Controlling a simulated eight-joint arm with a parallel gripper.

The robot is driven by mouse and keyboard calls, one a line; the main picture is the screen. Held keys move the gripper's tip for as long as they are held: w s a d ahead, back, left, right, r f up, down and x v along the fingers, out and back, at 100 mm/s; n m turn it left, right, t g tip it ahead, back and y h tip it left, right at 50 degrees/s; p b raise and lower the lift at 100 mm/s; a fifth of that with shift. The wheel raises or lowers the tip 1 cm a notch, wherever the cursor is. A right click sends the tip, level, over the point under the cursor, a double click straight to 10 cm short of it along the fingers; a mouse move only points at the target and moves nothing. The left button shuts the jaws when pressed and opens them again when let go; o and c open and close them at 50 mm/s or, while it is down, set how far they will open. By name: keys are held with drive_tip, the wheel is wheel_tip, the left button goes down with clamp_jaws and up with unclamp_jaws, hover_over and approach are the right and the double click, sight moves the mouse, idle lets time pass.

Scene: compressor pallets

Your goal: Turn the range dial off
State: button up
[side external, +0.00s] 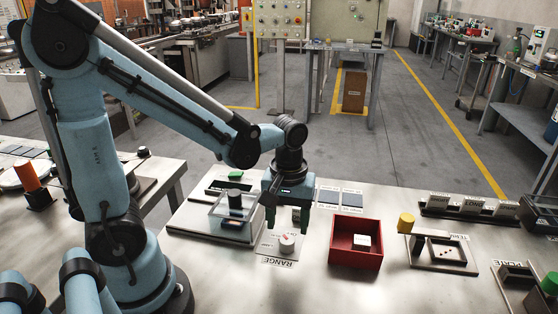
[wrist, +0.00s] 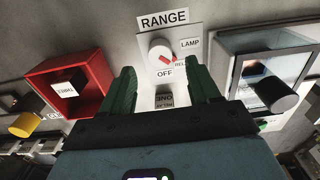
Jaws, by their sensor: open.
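The range dial (wrist: 160,52) is a round white knob with a red pointer, on a light plate (side external: 270,252) marked RANGE, LAMP and OFF. In the wrist view its pointer is turned toward the lower right, near a partly hidden label between LAMP and OFF. The OFF label (wrist: 165,73) lies just below the knob. In the side view the dial (side external: 287,243) stands on the bench in front of my gripper (side external: 287,219). My gripper also shows in the wrist view (wrist: 163,82), with its dark green fingers open and apart from the dial.
A small labelled block (wrist: 164,99) shows between my fingers. A clear case (side external: 222,228) with a dark knob (side external: 235,201) stands to the left.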

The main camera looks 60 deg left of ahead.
sight(287, 239)
drive_tip(key=shift+f, duration=2.5)
drive_tip(key=shift+c, duration=0.2)
drive_tip(key=c, duration=1)
